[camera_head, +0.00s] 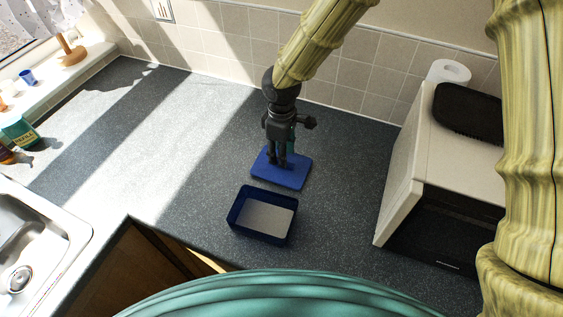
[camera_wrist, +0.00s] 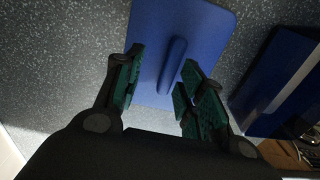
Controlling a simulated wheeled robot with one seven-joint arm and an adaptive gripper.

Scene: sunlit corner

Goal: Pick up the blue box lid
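The blue box lid (camera_head: 292,177) lies flat on the counter behind the open blue box. In the wrist view the lid (camera_wrist: 205,30) shows a raised blue bar handle (camera_wrist: 173,62) on its top. My gripper (camera_head: 279,163) is above the lid, pointing down. The exact height of the fingertips over the lid is hard to tell. The blue box (camera_head: 262,236) is open at the top, with a pale floor inside.
A white microwave-like appliance (camera_head: 402,190) stands at the right, with a dark item (camera_head: 468,110) and a paper roll (camera_head: 449,72) on top. The sink (camera_head: 40,240) is at the left. Bottles (camera_head: 19,131) stand near the window. The counter left of the lid is clear.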

